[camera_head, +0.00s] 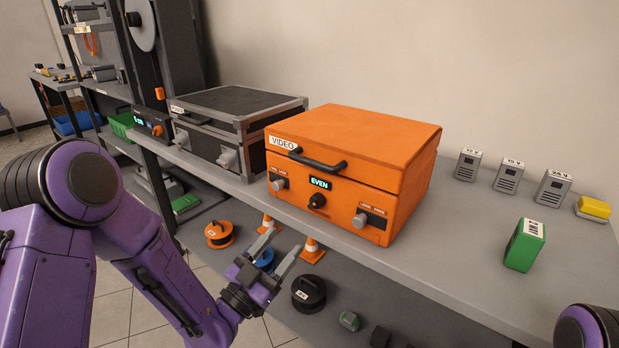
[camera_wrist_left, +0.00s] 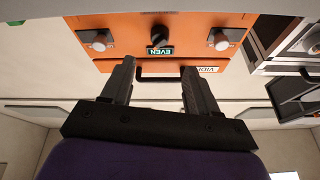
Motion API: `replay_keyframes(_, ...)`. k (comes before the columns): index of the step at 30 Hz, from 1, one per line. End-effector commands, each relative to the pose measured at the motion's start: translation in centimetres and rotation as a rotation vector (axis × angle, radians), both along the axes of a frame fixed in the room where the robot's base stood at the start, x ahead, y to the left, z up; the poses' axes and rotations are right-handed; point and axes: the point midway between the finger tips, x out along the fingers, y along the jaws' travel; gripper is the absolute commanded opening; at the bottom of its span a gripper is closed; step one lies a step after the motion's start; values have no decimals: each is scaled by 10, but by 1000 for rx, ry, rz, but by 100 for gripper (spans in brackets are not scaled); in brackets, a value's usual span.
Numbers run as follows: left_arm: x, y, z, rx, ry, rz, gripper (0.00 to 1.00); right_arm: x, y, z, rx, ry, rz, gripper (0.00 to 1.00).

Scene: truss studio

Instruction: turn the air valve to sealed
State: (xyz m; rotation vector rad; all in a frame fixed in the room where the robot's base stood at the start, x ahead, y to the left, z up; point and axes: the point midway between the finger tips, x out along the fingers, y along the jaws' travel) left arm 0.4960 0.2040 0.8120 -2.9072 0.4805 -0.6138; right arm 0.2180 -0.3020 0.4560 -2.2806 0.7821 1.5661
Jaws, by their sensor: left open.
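The orange case (camera_head: 350,150) labelled VIDEO stands on the grey bench. Its front has a display reading EVEN (camera_head: 320,183), a black knob (camera_head: 316,201) below it, and a silver knob on the left (camera_head: 277,184) and right (camera_head: 359,220), each on a dark plate. The plate lettering is too small to read, so I cannot tell which knob is the air valve. My left gripper (camera_head: 281,246) is open and empty, in front of and below the case, touching nothing. The left wrist view shows the case upside down, with the black knob (camera_wrist_left: 157,36) ahead between the fingers. My right gripper is out of view.
A grey-black case (camera_head: 240,110) stands left of the orange one. Right of it are a green box (camera_head: 524,245), several small grey boxes (camera_head: 508,176) and a yellow block (camera_head: 593,206). The bench's front edge (camera_head: 400,285) runs below; reels and cones lie on the shelf beneath.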

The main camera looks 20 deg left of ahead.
Motion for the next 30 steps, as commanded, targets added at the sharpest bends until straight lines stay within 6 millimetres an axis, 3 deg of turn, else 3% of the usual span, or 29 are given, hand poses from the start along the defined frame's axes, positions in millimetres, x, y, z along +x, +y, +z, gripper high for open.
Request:
replay_keyframes(15,81,-32,38,2,-11,-3,60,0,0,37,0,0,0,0)
replay_keyframes(26,90,-35,39,1,-7,-2,60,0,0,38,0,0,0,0)
replay_keyframes(30,89,-35,39,1,-7,-2,17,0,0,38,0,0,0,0)
